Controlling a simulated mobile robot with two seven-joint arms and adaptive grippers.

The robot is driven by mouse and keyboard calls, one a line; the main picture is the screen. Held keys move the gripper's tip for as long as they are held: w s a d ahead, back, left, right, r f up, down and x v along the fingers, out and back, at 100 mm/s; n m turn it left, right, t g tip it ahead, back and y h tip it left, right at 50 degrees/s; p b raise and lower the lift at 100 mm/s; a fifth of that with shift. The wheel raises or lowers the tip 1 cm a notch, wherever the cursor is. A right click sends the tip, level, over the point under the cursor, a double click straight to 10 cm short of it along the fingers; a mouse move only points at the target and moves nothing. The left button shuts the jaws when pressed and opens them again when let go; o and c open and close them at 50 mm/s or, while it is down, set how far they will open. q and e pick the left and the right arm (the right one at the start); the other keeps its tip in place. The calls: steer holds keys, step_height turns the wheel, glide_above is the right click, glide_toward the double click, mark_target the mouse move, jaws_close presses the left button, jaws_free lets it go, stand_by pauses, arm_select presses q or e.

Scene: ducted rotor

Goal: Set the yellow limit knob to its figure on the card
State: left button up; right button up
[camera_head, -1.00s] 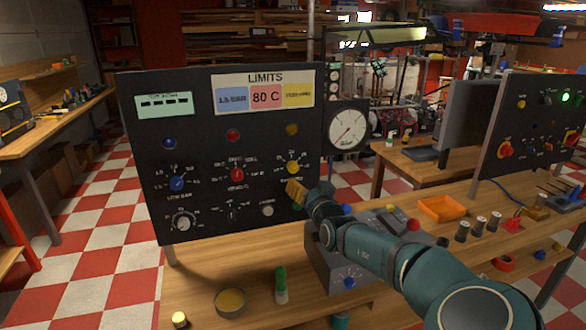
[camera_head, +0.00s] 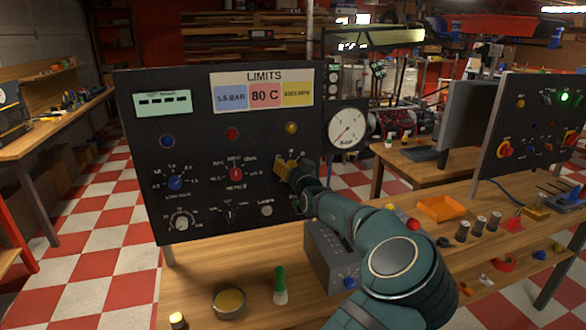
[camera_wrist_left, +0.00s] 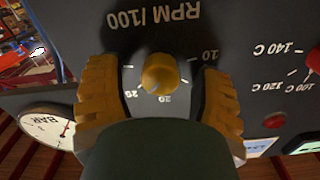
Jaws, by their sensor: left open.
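The yellow limit knob (camera_wrist_left: 158,73) sits on the black panel under the printed "RPM /100", with "10" and "20" readable on its upside-down dial. Its pointer direction cannot be told. My left gripper (camera_wrist_left: 157,90) is open, one yellow finger on each side of the knob, with gaps visible. In the head view my left gripper (camera_head: 290,168) is at the panel and hides the knob. The limits card (camera_head: 262,92) reads "80 C" in its red part. A BAR figure shows on blue; the small yellow figure is too blurred to read surely. My right gripper is not seen.
A blue knob (camera_head: 175,183) and a red knob (camera_head: 236,174) are left of my gripper. A pressure gauge (camera_head: 347,129) is at the panel's right. A grey box (camera_head: 325,258), a green-capped bottle (camera_head: 280,285) and a round tin (camera_head: 229,303) stand on the bench below.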

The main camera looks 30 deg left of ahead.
arm_select(q)
jaws_close()
steer(key=shift+n, duration=0.3)
steer(key=n+b, duration=0.1)
steer(key=n, duration=0.4)
steer(key=shift+s+a+n, duration=0.1)
steer(key=shift+n, duration=0.2)
steer(key=n+b, duration=0.2)
steer(key=n, duration=0.3)
steer(key=shift+b, duration=0.3)
steer(key=n, duration=0.4)
steer(key=shift+a, duration=0.1)
steer(key=shift+r+n, duration=0.1)
steer(key=shift+n, duration=2.2)
